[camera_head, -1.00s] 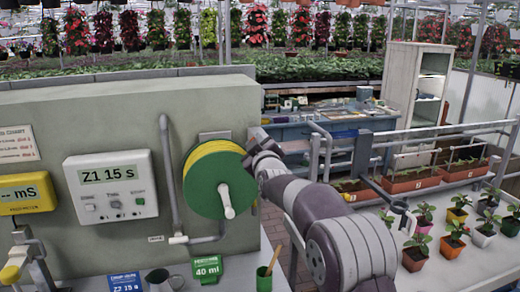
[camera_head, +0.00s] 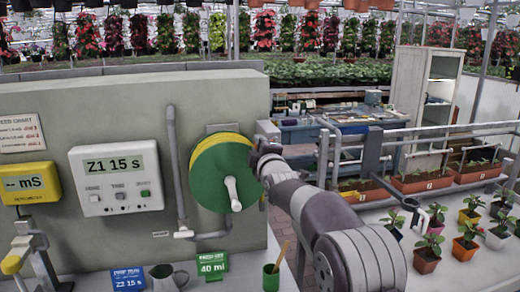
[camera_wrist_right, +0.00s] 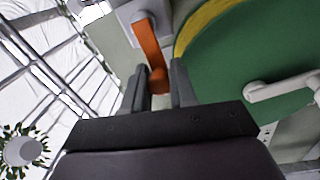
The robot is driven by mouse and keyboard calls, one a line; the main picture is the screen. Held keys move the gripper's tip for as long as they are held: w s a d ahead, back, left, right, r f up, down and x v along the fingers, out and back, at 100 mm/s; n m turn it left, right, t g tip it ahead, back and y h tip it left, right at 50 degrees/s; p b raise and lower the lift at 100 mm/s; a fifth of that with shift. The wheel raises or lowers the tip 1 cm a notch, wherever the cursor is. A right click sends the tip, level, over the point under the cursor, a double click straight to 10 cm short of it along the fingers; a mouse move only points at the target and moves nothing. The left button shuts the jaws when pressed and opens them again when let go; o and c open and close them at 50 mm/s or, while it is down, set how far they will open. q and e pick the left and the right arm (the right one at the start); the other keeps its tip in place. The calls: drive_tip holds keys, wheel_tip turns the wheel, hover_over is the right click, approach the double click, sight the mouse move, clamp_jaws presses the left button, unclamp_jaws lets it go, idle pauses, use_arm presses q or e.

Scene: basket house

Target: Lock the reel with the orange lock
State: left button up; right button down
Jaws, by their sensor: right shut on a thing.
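The reel (camera_head: 210,176) is a green disc with a yellow band, mounted on the right end of the grey-green wall panel. Its white crank handle (camera_head: 232,194) hangs at the front. In the right wrist view the reel (camera_wrist_right: 255,75) fills the upper right. The orange lock (camera_wrist_right: 149,45) is an orange lever on a grey mount beside the reel's rim. My right gripper (camera_wrist_right: 158,88) is shut on the lever's lower end. In the head view my right gripper (camera_head: 262,152) is at the reel's right edge, and the lock is hidden there. My left gripper is not in view.
A white controller box (camera_head: 116,180) and a yellow meter (camera_head: 28,184) are on the panel. A green cup (camera_head: 271,277), a grey mug (camera_head: 166,278) and small signs stand below. Potted seedlings (camera_head: 466,240) stand on the right bench. A grey pipe (camera_head: 174,160) runs left of the reel.

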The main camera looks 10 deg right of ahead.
drive_tip(key=shift+f, duration=0.35)
drive_tip(key=c, duration=1)
unclamp_jaws()
drive_tip(key=shift+o, duration=0.5)
drive_tip(key=shift+r, duration=0.1)
drive_tip(key=shift+s+r, duration=0.1)
drive_tip(key=s+b, duration=0.5)
drive_tip(key=s, duration=0.7)
drive_tip(key=shift+s+d+f+b, duration=0.15)
drive_tip(key=shift+s+f+b, duration=0.2)
drive_tip(key=shift+f, duration=0.1)
